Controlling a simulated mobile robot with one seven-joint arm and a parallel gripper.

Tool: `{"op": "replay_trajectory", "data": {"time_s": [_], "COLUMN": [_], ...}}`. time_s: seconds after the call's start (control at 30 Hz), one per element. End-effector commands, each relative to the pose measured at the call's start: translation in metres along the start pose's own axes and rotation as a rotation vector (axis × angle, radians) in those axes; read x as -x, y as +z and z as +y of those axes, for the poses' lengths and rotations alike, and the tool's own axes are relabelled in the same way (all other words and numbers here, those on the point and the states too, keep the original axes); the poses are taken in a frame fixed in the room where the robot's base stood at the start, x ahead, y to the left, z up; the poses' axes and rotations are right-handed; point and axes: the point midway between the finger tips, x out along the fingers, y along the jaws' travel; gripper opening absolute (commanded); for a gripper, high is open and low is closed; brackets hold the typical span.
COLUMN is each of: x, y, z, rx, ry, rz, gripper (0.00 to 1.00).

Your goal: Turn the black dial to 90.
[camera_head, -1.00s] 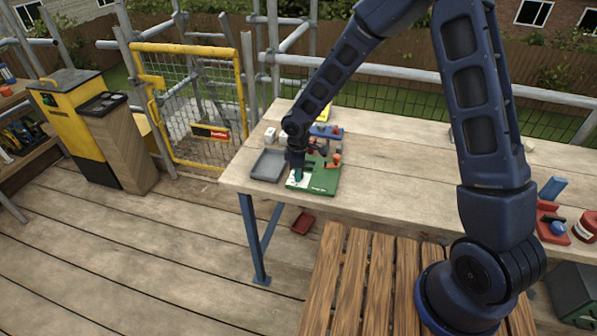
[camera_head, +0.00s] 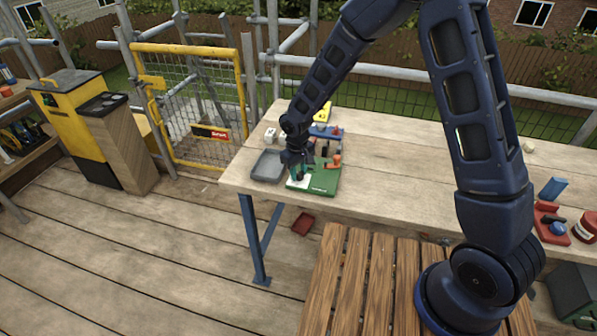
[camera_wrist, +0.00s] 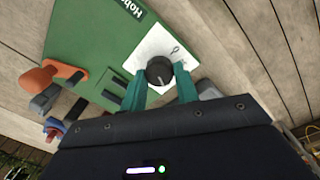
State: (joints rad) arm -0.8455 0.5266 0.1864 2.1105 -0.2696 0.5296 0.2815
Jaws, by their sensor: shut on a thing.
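The black dial (camera_wrist: 159,71) is a round knob with a pale pointer line, on a white plate (camera_wrist: 150,44) fixed to a green board (camera_wrist: 95,40). In the wrist view my gripper (camera_wrist: 160,85) has its two teal fingers on either side of the dial, shut on it. Marks on the plate are partly visible beyond the dial; I cannot read a 90. In the head view the green board (camera_head: 322,183) lies near the table's left front corner. There my gripper (camera_head: 298,178) is over the white plate and hides the dial.
A grey tray (camera_head: 267,166) lies left of the board. An orange-handled part (camera_head: 334,160) is on the board's far side, with blue and yellow items behind it. The table's front edge (camera_head: 270,195) is close. The table's middle is clear.

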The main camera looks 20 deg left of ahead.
Motion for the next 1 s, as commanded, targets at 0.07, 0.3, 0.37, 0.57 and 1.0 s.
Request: {"op": "replay_trajectory", "data": {"time_s": [0.07, 0.3, 0.37, 0.57, 1.0], "x": [0.0002, 0.0001, 0.0001, 0.0000, -0.0001], "y": [-0.0003, -0.0002, -0.0002, -0.0001, 0.0000], "z": [0.0005, 0.0009, 0.0009, 0.0010, 0.0005], "rx": [-0.026, -0.067, -0.070, -0.072, -0.071], "ry": [0.001, 0.001, 0.001, 0.001, 0.001], "rz": [-0.001, -0.003, -0.003, -0.003, -0.003], "gripper": [0.08, 0.08, 0.08, 0.08, 0.52]}}
